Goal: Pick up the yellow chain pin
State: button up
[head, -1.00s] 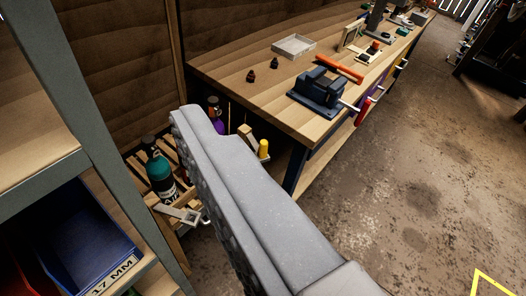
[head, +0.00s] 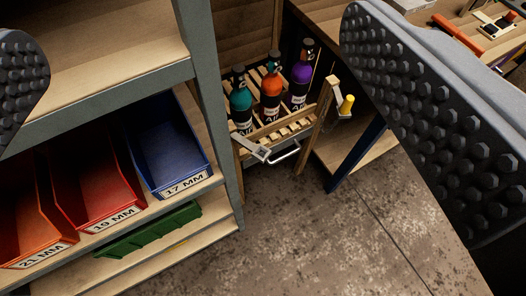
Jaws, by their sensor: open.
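A small yellow piece (head: 346,105), which looks like the yellow chain pin, sits at a wooden post (head: 319,125) on the right front side of the bottle rack (head: 278,130). It stands roughly upright with a pale bracket beside it; how it is held there is too small to tell. My gripper (head: 200,60) is open and empty. One studded finger shows at the left edge and the other fills the upper right. In the picture the yellow piece lies between the fingers, just left of the right one, farther away and not touched.
Teal (head: 240,103), orange (head: 267,96) and purple (head: 299,80) bottles stand in the rack. A grey-framed shelf (head: 213,95) with orange, red and blue bins (head: 165,150) stands at left. A workbench (head: 360,160) is at right. Floor in front is clear.

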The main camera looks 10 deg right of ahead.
aim_at(345, 107)
jog(key=u, duration=0.1)
jog(key=k, duration=0.4)
jog(key=z, duration=1)
jog(key=i, duration=1.8)
jog(key=u, duration=0.45)
